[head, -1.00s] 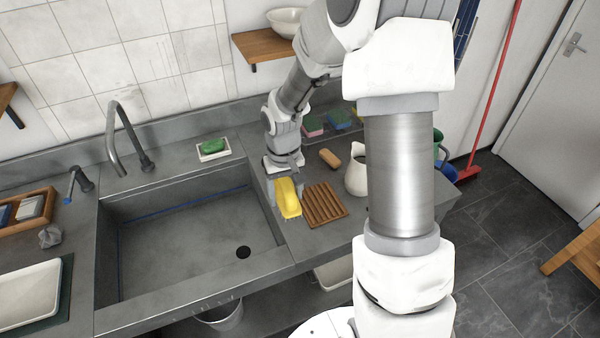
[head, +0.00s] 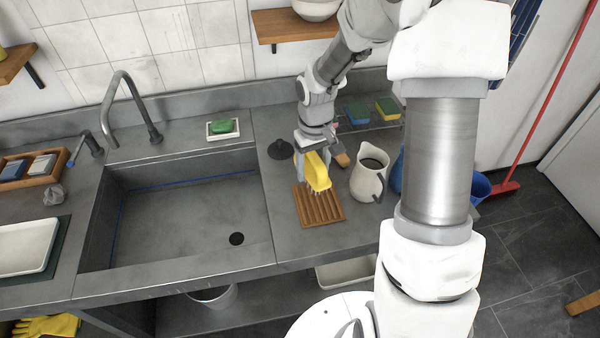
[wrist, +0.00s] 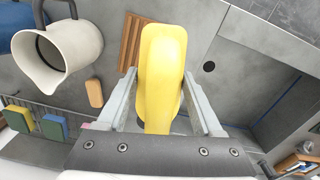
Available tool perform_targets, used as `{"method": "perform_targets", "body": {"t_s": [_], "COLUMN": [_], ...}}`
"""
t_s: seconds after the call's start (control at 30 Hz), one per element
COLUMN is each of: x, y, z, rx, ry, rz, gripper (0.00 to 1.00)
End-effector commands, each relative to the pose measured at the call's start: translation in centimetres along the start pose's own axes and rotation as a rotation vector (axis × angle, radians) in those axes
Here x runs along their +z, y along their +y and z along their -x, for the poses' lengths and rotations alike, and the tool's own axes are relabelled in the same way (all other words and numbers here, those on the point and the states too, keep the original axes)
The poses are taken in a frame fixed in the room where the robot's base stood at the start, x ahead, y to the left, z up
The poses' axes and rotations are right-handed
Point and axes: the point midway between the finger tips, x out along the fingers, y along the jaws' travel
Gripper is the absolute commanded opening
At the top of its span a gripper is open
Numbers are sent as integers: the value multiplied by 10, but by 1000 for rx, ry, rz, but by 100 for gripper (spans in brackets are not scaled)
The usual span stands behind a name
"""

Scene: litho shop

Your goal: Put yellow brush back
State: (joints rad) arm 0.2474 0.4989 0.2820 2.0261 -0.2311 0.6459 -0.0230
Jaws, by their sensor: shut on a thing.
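The yellow brush (head: 318,172) is in my gripper (head: 313,166), with pale bristles pointing down. In the wrist view the brush (wrist: 162,65) lies between the two fingers of my gripper (wrist: 160,82), which are shut on its sides. In the head view the brush overlaps the back part of a brown slatted wooden rack (head: 322,210) on the counter right of the sink. The rack also shows in the wrist view (wrist: 131,42), partly behind the brush. I cannot tell how far the bristles are above the rack.
A cream jug (head: 368,178) stands right of the rack. A wooden block (wrist: 95,93) lies near the jug. Blue and yellow sponges (head: 388,107) are behind. A dark round plug (head: 280,149) lies left of my gripper. The sink (head: 190,215) is empty.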

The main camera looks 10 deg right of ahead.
Motion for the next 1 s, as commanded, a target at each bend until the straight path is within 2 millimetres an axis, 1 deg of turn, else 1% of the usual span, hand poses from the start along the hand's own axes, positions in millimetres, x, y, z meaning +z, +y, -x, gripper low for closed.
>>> {"method": "perform_targets", "body": {"t_s": [0.03, 0.3, 0.8, 1.0], "x": [-4, -18, -38, -42], "y": [3, 19, 46, 53], "z": [-9, -23, -44, -47], "rx": [1, 4, 2, 0], "ry": [4, 3, 4, 6], "rz": [57, 422, 1089, 1278], "gripper": [23, 23, 23, 23]}}
